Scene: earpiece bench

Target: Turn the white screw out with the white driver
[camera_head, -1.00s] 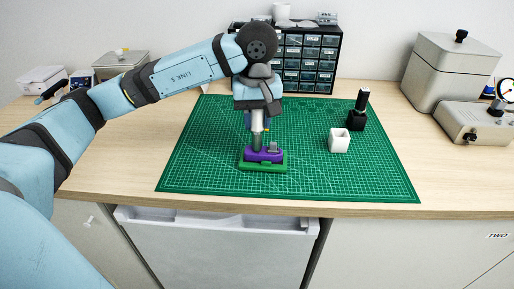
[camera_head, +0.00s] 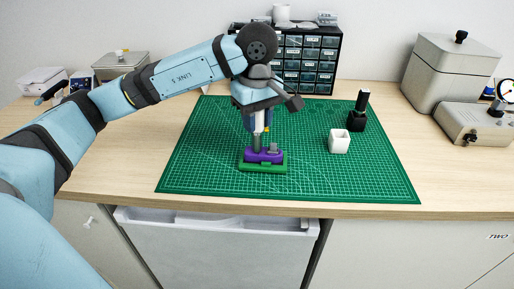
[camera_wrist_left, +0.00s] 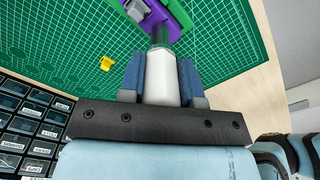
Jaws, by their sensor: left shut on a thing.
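My left gripper (camera_head: 257,122) is shut on the white driver (camera_head: 258,139), pointing down above the purple block. In the left wrist view the driver's white handle (camera_wrist_left: 162,77) sits between the two blue finger pads. Its dark lower end meets the purple block (camera_head: 256,156), which also shows in the wrist view (camera_wrist_left: 165,12). The purple block lies in a green base (camera_head: 263,168). A grey piece (camera_head: 273,148) stands on the block's right part. The white screw cannot be made out; the driver covers that spot. My right gripper is not in view.
The green mat (camera_head: 310,180) has free room around the base. A white open-topped holder (camera_head: 339,142) and a black holder (camera_head: 355,122) with a black-handled tool (camera_head: 362,100) stand to the right. A small yellow piece (camera_wrist_left: 106,62) lies on the mat. A drawer cabinet (camera_head: 311,60) stands behind.

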